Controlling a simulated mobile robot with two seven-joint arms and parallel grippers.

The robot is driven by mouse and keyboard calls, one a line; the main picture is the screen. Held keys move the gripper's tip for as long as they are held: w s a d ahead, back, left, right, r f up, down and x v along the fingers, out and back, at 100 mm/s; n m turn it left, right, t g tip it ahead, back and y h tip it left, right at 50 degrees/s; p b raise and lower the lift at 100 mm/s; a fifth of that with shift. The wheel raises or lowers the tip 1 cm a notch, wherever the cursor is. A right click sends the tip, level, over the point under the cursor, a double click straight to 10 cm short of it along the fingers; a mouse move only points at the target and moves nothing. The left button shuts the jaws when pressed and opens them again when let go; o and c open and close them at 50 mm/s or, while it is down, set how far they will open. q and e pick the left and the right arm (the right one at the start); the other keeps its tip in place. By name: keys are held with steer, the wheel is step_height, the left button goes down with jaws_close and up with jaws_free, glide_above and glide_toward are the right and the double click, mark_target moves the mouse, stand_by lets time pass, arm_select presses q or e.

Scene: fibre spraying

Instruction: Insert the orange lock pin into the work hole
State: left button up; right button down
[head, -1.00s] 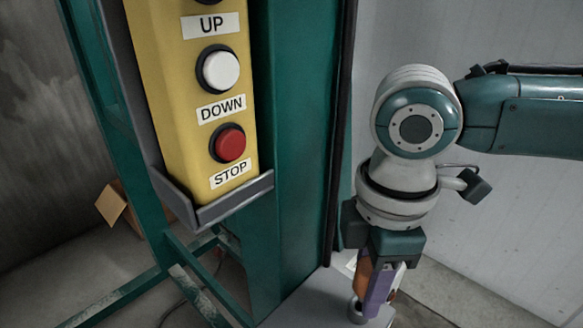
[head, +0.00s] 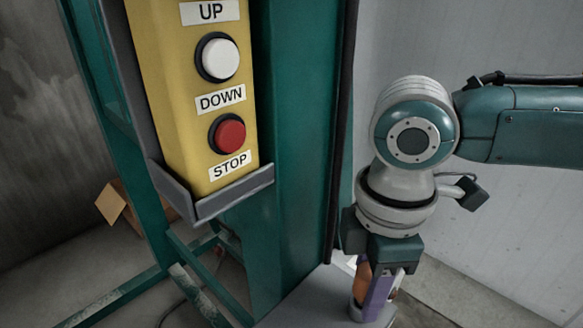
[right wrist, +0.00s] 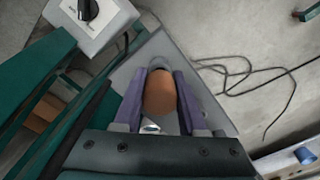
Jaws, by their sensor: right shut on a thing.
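The orange lock pin (right wrist: 160,94) is between the two purple fingers of my right gripper (right wrist: 158,100) in the right wrist view. The gripper is shut on it. In the head view the pin (head: 362,279) shows partly beside the purple finger of the right gripper (head: 373,300), which points down at the lower right. A grey round collar (head: 358,312) is under the pin on the grey plate; it also shows just beyond the pin in the right wrist view (right wrist: 158,64). The hole's opening is hidden, so I cannot tell whether the pin is in it. My left gripper is not in view.
A green post (head: 300,130) stands close left of my right arm. A yellow control box (head: 190,100) with white and red buttons is mounted on its left. The grey base plate (head: 315,300) lies below. A black cable (right wrist: 250,82) lies on the floor.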

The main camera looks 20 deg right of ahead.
steer(key=shift+f+b, duration=0.45)
steer(key=shift+f, duration=0.55)
steer(key=shift+c, duration=2)
jaws_free()
step_height(320, 180, up, 10)
steer(key=shift+p, duration=0.55)
